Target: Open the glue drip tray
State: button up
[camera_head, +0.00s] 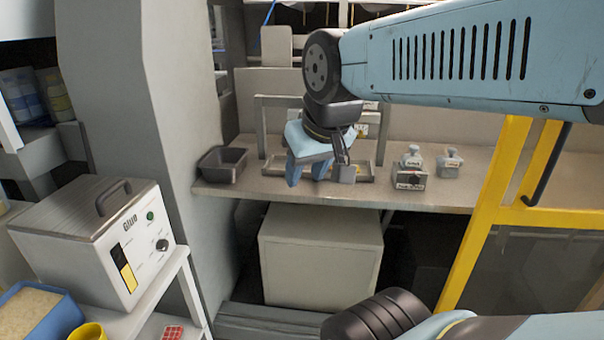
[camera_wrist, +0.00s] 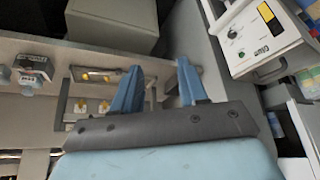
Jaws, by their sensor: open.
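A shallow metal tray with a raised rim (camera_head: 356,179) lies on the shelf, partly behind my gripper; it looks like the glue drip tray, though I cannot be sure. In the wrist view its frame shows left of my fingers, with yellow spots on a narrow strip (camera_wrist: 96,76). A grey upright frame (camera_head: 259,128) stands at its back. My gripper (camera_head: 307,174) points down over the tray's left part, with its two blue fingers apart and nothing between them. In the wrist view, my gripper (camera_wrist: 158,72) covers part of the tray area. I cannot tell whether it touches the tray.
A dark open bin (camera_head: 222,162) stands left of the tray on the shelf (camera_head: 450,200). Small weight-like blocks (camera_head: 410,180) stand to the right. A white cabinet (camera_head: 320,255) is below. A yellow post (camera_head: 485,215) bounds the right; a glue unit (camera_head: 100,240) stands at left.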

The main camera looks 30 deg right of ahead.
jog(key=shift+o, duration=0.3)
jog(key=shift+o, duration=0.8)
jog(key=shift+w, duration=0.1)
jog(key=w+d, duration=0.1)
jog(key=w, duration=0.2)
jog(key=w+d+m, duration=0.1)
jog(key=w+d, duration=0.1)
jog(key=w, duration=0.1)
jog(key=w+d+m, duration=0.1)
jog(key=w, duration=0.2)
jog(key=shift+d, duration=0.3)
jog(key=w+d+f+m+g+h, duration=0.1)
jog(key=w+d+f+m, duration=0.1)
jog(key=w+d+f, duration=0.4)
jog(key=w+d+f+m+h, duration=0.15)
jog(key=w+d, duration=0.25)
jog(key=w, duration=0.4)
jog(key=w+d+f+m+g, duration=0.1)
jog(key=w+d+f, duration=0.3)
jog(key=w, duration=0.3)
jog(key=x, duration=1.3)
jog(key=shift+w+d, duration=0.2)
jog(key=shift+c, duration=0.4)
grip_shut()
